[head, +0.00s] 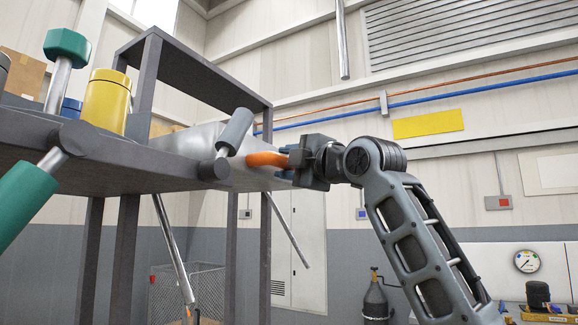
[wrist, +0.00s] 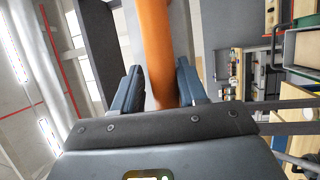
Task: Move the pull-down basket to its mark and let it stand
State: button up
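The pull-down basket seems to be the pale grey metal body (head: 192,137) at the right end of the high dark rack, partly hidden by the shelf edge. An orange handle (head: 262,159) sticks out at its right end. My gripper (head: 291,165) meets this handle from the right in the head view. The basket's inside is hidden from this low angle. I cannot make out its mark.
The dark shelf (head: 110,160) carries a yellow canister (head: 106,100) and a green-topped part (head: 67,47). A green-gripped lever (head: 24,203) and a grey roller (head: 235,131) stick out from its edge. A metal rod (head: 287,229) slants below. A gas cylinder (head: 376,300) stands low right.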

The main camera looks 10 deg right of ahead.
jog(key=shift+o, duration=1.2)
jog(key=shift+s+f, duration=0.1)
jog(key=shift+s+d+f+b, duration=0.15)
jog(key=shift+s+d+b, duration=0.1)
jog(key=shift+s+b, duration=0.05)
jog(key=b+v, duration=0.2)
jog(key=v, duration=0.5)
